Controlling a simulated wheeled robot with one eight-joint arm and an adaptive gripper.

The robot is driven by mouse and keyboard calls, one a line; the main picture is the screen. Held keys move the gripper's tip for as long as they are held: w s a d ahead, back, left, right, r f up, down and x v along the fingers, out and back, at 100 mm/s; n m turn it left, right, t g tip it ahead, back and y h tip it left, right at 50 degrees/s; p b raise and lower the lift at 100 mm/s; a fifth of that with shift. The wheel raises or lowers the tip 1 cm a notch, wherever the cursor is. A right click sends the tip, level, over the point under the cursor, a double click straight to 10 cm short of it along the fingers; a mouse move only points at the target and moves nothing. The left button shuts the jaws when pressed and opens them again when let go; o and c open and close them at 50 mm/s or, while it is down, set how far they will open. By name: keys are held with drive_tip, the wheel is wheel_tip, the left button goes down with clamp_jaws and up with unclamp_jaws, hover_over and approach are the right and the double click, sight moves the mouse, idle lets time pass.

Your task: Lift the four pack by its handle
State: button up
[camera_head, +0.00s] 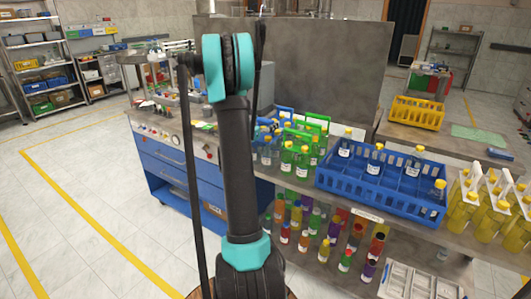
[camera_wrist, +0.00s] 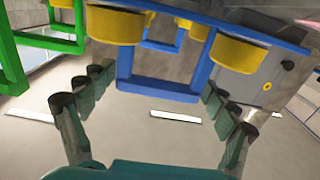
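A four pack with a blue handle (camera_wrist: 160,88) and yellow caps (camera_wrist: 238,54) fills the upper middle of the wrist view. The fingers of my gripper (camera_wrist: 155,98) are spread wide, one on each side of the blue handle, with a gap to it on both sides. Nothing is held. In the head view, the blue handle (camera_head: 285,112) shows just right of my arm, partly hidden by it and by the green packs. My gripper is mostly hidden there.
Green-handled packs (camera_head: 301,133) stand close beside the blue one; a green handle (camera_wrist: 40,42) shows in the wrist view. A blue crate (camera_head: 366,192) with several bottles stands to the right. Yellow bottles (camera_head: 462,205) stand at far right. A shelf below holds coloured bottles.

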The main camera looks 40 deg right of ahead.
drive_tip(key=c, duration=1.4)
drive_tip(key=shift+c, duration=0.2)
drive_tip(key=shift+r, duration=0.2)
